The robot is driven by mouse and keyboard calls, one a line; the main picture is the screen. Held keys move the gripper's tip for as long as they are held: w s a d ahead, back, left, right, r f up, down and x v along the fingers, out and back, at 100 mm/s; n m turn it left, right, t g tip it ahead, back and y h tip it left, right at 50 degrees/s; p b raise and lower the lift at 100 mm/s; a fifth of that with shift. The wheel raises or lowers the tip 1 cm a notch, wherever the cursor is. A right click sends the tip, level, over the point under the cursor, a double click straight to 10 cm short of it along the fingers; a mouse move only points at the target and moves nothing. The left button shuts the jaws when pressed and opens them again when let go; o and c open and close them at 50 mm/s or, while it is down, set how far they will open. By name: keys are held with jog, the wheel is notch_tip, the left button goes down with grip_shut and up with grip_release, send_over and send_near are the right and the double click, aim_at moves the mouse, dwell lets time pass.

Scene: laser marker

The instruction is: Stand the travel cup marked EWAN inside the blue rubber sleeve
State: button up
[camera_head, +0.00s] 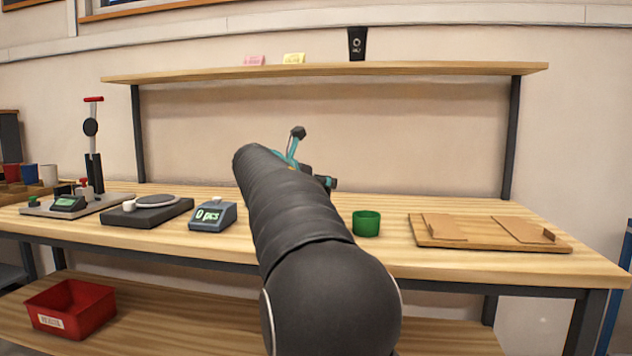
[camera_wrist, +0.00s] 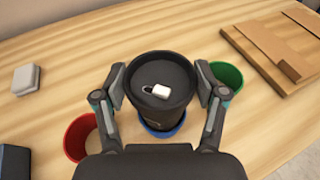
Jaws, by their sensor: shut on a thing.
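In the wrist view my gripper (camera_wrist: 160,88) is shut on a dark travel cup (camera_wrist: 160,72), one finger on each side. Its lid, with a white tab, faces the camera; no name is readable. The blue rubber sleeve (camera_wrist: 166,131) shows only as a blue edge below the cup; the rest is hidden. I cannot tell whether the cup's base is above the sleeve or within it. In the head view my arm hides the held cup and the blue sleeve.
A green sleeve (camera_wrist: 229,76) is close right of the cup, a red sleeve (camera_wrist: 77,137) close left. A wooden board (camera_head: 430,242) lies farther right. Another black cup (camera_head: 357,44) stands on the shelf (camera_head: 420,69). A counting display (camera_head: 212,215) and scale (camera_head: 147,212) are left.

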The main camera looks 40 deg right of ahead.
jog(key=shift+f+b, duration=0.4)
jog(key=shift+f, duration=0.35)
jog(key=o, duration=0.8)
jog(key=shift+r, duration=0.1)
jog(key=shift+r+p, duration=3.95)
jog(key=shift+p, duration=0.45)
jog(key=shift+f, duration=0.1)
